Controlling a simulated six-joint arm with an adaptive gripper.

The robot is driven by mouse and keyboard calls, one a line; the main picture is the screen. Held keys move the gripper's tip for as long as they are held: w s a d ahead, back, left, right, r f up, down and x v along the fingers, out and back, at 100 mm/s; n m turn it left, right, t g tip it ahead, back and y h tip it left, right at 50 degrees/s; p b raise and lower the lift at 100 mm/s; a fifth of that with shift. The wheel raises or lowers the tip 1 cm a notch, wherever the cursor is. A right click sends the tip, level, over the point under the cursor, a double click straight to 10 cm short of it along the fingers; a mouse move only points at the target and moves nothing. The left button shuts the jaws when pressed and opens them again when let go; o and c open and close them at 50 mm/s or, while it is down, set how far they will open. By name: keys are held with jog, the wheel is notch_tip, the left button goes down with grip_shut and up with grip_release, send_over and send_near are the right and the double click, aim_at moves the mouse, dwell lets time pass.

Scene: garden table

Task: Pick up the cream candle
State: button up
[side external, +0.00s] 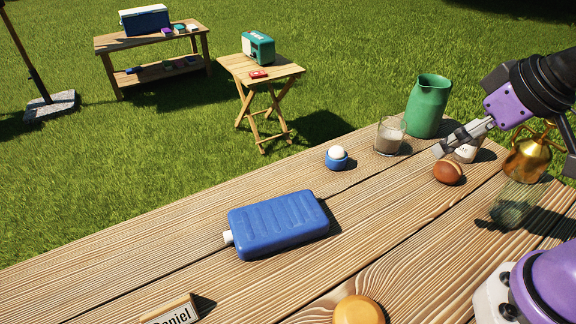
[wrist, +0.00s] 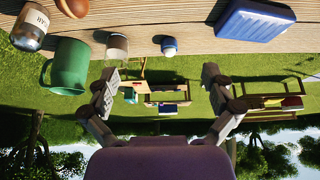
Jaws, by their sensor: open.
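In the wrist view, which is upside down, the candle glass (wrist: 117,47) is at upper left of centre. My gripper (side external: 447,144) is to the right of the candle in the side view, apart from it. In the wrist view my gripper (wrist: 160,80) has its two fingers spread wide with nothing between them.
Near the candle stand a green jug (side external: 428,105), a blue cup with a white ball (side external: 336,160), a brown round item (side external: 448,173) and a labelled jar (side external: 467,152). A brass pot (side external: 527,160) is at right. A blue flask (side external: 278,224) lies mid-table; wood around it is clear.

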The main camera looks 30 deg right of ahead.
dwell(0.3)
jog(key=g, duration=0.1)
send_near(387, 135)
notch_tip(387, 135, down, 2)
jog(key=w+d, duration=0.2)
jog(key=x, duration=0.4)
jog(key=shift+d+f, duration=0.1)
jog(key=shift+f, duration=0.3)
jog(key=x, duration=0.5)
jog(key=shift+w+d+f, duration=0.2)
jog(key=shift+d+f, duration=0.1)
jog(key=c, duration=1.3)
